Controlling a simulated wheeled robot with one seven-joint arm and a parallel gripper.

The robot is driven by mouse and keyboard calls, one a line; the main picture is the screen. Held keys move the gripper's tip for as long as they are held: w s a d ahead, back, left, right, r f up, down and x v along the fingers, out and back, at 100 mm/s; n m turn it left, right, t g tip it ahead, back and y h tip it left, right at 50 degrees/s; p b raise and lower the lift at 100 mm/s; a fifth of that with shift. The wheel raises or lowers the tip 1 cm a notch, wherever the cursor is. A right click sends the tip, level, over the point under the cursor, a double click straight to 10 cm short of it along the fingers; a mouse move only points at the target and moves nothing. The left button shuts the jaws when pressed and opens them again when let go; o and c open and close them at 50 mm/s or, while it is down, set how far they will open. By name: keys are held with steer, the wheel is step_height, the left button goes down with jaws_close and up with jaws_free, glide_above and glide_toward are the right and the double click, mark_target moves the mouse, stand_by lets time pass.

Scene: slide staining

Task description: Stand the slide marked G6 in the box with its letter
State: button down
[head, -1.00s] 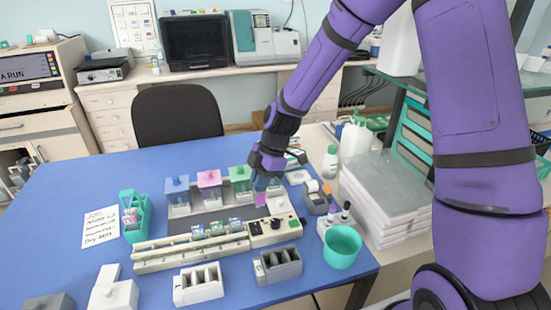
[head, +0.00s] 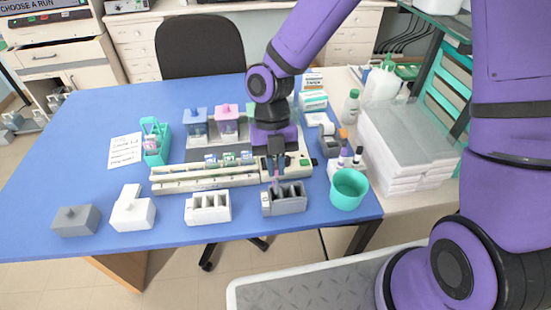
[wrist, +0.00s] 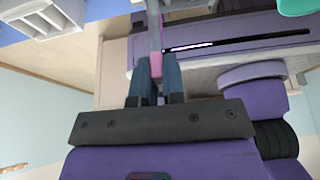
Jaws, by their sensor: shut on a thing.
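My gripper (head: 276,174) points down, shut on a thin slide with a pink end (wrist: 155,62). In the wrist view the slide stands out between the fingertips (wrist: 157,72); I cannot read its mark. In the head view the slide's pink part (head: 275,182) is just above or at the grey slotted box (head: 290,208), near its left side. I cannot tell whether its lower end is inside a slot. A white slotted box (head: 208,218) stands to the left and also shows in the wrist view (wrist: 47,33). The box letters are too small to read.
A long cream rack (head: 205,184) with several slides lies behind the boxes. A teal cup (head: 348,190) stands close right of the grey box. Blue (head: 196,126) and pink (head: 229,124) jars stand behind.

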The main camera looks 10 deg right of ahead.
mark_target(276, 192)
steer(key=shift+f, duration=3)
steer(key=shift+f, duration=0.3)
steer(key=c, duration=1.1)
jaws_free()
steer(key=v, duration=1)
steer(key=shift+w+r, duration=0.25)
steer(key=shift+r, duration=0.1)
